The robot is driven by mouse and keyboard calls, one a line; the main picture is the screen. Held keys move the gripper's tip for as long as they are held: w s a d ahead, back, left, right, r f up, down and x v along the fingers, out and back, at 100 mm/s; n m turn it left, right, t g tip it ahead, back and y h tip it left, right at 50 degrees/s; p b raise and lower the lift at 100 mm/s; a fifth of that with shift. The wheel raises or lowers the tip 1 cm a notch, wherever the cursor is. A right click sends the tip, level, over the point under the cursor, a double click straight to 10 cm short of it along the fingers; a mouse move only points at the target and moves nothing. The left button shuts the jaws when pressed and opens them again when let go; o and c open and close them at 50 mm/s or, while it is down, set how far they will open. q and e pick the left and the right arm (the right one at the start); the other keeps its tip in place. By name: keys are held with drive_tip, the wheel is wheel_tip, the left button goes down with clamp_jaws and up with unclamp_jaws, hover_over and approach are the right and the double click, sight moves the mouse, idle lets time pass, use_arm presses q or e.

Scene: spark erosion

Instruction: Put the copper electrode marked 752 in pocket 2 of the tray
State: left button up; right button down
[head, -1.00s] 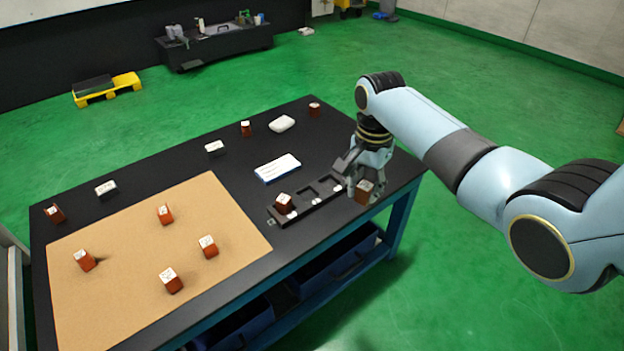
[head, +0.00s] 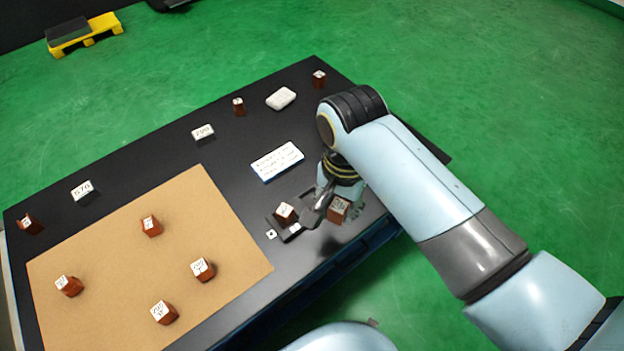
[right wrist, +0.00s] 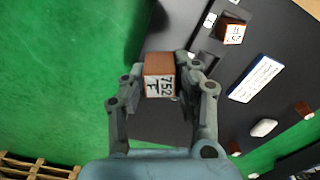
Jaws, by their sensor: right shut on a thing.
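My right gripper (head: 338,207) is shut on a copper block (head: 339,209). In the right wrist view the held electrode (right wrist: 159,72) shows the mark 752 on its white face, between the two fingers (right wrist: 160,88). The dark tray (head: 285,238) lies near the table's front edge. Another copper electrode (head: 284,212) sits in its left pocket. My gripper and the held block cover the tray's right part in the head view, so I cannot tell their height above it. The left gripper is out of view.
Several copper electrodes stand on the tan mat (head: 120,265). A white-and-blue card (head: 277,162) lies behind the tray. A white rounded object (head: 281,98), white number plates (head: 203,132) and more copper blocks (head: 239,106) stand farther back. The black table (head: 225,165) is clear between mat and card.

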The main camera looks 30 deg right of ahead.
drive_tip(key=shift+s+a, duration=0.15)
drive_tip(key=shift+a, duration=0.05)
drive_tip(key=w+f+b, duration=0.1)
drive_tip(key=w+f, duration=0.1)
drive_tip(key=w, duration=0.1)
drive_tip(key=w+f+b, duration=0.2)
drive_tip(key=w, duration=0.1)
drive_tip(key=w+d+f+b, duration=0.1)
drive_tip(key=w+f, duration=0.1)
drive_tip(key=w, duration=0.2)
drive_tip(key=shift+f+b, duration=0.25)
drive_tip(key=shift+b, duration=0.15)
drive_tip(key=shift+w+d+f, duration=0.1)
drive_tip(key=shift+w+f, duration=0.15)
drive_tip(key=shift+w, duration=0.25)
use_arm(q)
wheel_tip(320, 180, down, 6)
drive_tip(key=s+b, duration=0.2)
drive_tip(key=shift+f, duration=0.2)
use_arm(e)
drive_tip(key=shift+f, duration=1.8)
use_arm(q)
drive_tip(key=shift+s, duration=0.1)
use_arm(e)
drive_tip(key=shift+f, duration=0.1)
